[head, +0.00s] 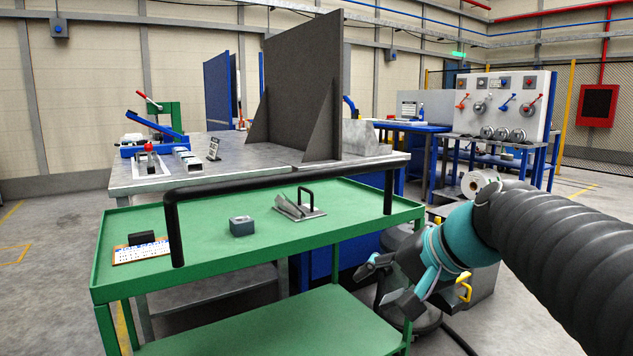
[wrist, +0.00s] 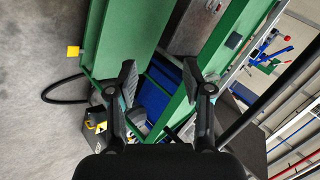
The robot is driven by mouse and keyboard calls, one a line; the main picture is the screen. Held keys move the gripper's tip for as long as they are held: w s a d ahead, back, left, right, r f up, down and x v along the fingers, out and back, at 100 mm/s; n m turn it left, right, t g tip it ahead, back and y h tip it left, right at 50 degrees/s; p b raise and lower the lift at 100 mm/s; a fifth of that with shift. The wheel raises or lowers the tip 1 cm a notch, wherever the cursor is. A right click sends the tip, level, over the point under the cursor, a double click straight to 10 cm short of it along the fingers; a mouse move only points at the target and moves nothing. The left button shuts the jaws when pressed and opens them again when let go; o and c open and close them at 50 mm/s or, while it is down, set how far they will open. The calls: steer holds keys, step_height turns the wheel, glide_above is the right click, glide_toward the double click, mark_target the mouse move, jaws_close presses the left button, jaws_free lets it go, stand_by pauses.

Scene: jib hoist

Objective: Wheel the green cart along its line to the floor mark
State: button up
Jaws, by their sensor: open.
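The green cart (head: 385,218) stands in front of me, with an upper tray and a lower shelf (head: 270,325). A black handle bar (head: 285,180) rises on two posts along its near side. In the wrist view the cart (wrist: 130,35) fills the upper middle, turned on its side. My gripper (head: 374,282) is open and empty at the cart's right end, lower than the handle and apart from it. In the wrist view its fingers (wrist: 160,80) point toward the cart's end. A yellow line (head: 122,325) shows on the floor by the cart's left leg; I cannot tell which marking is the floor mark.
The tray holds a small grey block (head: 241,225), a metal piece with a black handle (head: 300,207) and a card (head: 141,252). A grey workbench (head: 235,170) stands close behind the cart. A black hose (wrist: 62,92) lies on the floor. Bare floor (head: 50,290) shows at left.

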steer(key=w+a+r+m+t+y, duration=0.1)
steer(key=w+r+y, duration=0.2)
steer(key=w+r, duration=0.4)
steer(key=m+t+y+b, duration=0.1)
steer(key=t+y+b, duration=0.1)
steer(key=y, duration=0.2)
glide_toward(319, 175)
steer(key=p+x, duration=0.1)
steer(key=x, duration=1)
steer(key=shift+w+a+p, duration=0.1)
steer(key=shift+a+p, duration=0.2)
steer(key=shift+p, duration=0.05)
steer(key=shift+f, duration=0.1)
jaws_close()
